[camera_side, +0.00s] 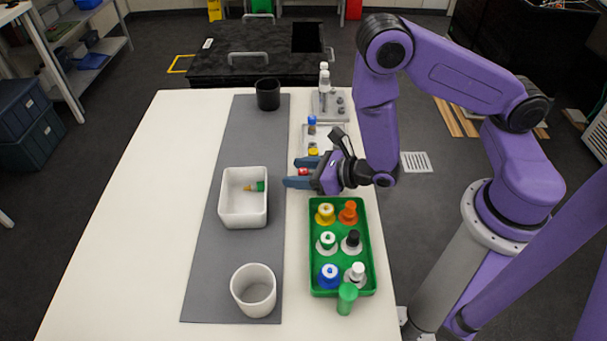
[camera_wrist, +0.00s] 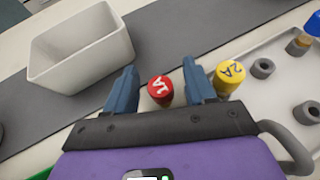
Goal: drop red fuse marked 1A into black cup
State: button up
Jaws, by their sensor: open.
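The red fuse marked 1A (camera_wrist: 160,88) stands upright between the two blue fingers of my gripper (camera_wrist: 160,92) in the wrist view. A gap shows on each side of it, so my gripper is open around it. In the side view the red fuse (camera_side: 303,172) shows between the fingers of my gripper (camera_side: 300,173), partly hidden. The black cup (camera_side: 268,94) stands upright at the far end of the grey mat. I cannot see into the bottom of the cup.
A yellow fuse marked 2A (camera_wrist: 229,74) stands close to the right finger. A white bin (camera_side: 243,222) holds a small green and yellow piece. A white cup (camera_side: 254,292) stands nearer. A green tray (camera_side: 317,274) of several bottles sits beside my gripper. The mat (camera_side: 243,135) is clear between bin and black cup.

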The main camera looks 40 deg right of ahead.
jog(key=shift+w+a+f, duration=0.15)
jog(key=shift+w, duration=0.25)
grip_shut()
notch_tip(320, 180, up, 10)
dwell(1.0)
